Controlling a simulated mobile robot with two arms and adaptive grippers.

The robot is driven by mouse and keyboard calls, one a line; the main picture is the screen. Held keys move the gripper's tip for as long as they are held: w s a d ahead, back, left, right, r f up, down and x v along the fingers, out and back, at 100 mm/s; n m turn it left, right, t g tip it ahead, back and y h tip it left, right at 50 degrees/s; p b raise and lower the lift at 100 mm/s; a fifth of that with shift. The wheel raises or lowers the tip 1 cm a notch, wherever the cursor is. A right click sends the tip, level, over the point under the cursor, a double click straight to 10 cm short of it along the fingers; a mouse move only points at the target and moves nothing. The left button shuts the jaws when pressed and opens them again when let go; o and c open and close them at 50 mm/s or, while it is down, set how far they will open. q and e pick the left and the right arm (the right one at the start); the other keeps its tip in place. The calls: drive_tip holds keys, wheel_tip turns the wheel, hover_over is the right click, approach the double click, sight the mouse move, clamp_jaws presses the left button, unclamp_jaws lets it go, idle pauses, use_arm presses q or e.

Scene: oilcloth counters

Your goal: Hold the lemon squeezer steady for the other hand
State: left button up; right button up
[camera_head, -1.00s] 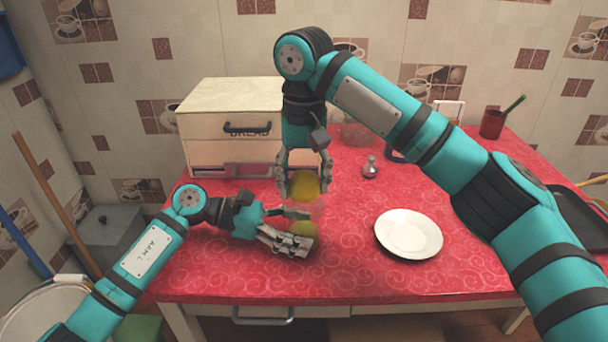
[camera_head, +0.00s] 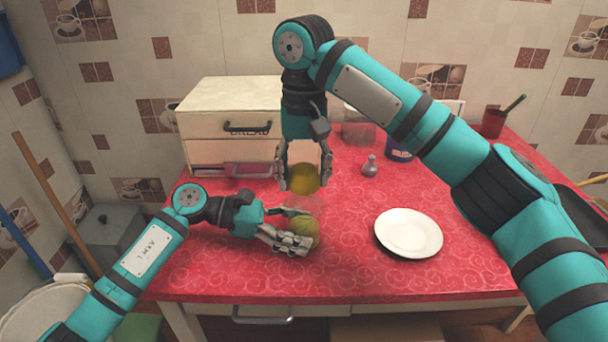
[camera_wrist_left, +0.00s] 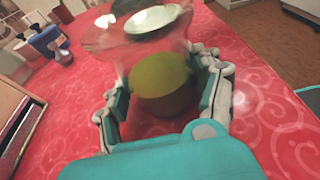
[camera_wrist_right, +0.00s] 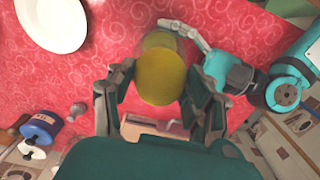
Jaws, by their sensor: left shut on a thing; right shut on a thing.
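The lemon squeezer (camera_head: 308,229) has a rounded olive-yellow body. In the left wrist view its body (camera_wrist_left: 160,80) stands between the fingers, and a clear pinkish dish shows just above it. My left gripper (camera_head: 290,228) is shut around the body from the left, low over the table. My right gripper (camera_head: 304,184) points down above the squeezer, shut on a smooth yellow rounded thing that looks like a lemon (camera_head: 305,177). In the right wrist view the lemon (camera_wrist_right: 160,78) partly covers the squeezer. I cannot tell whether the lemon touches it.
A white plate (camera_head: 408,233) lies to the right on the red oilcloth table (camera_head: 345,275). A bread box (camera_head: 225,105) stands at the back left. A small grey shaker (camera_head: 369,168) and a blue container (camera_head: 399,154) stand behind. The front middle of the table is clear.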

drive_tip(key=shift+r, duration=1.5)
use_arm(q)
drive_tip(key=o, duration=0.9)
drive_tip(key=shift+o, duration=0.2)
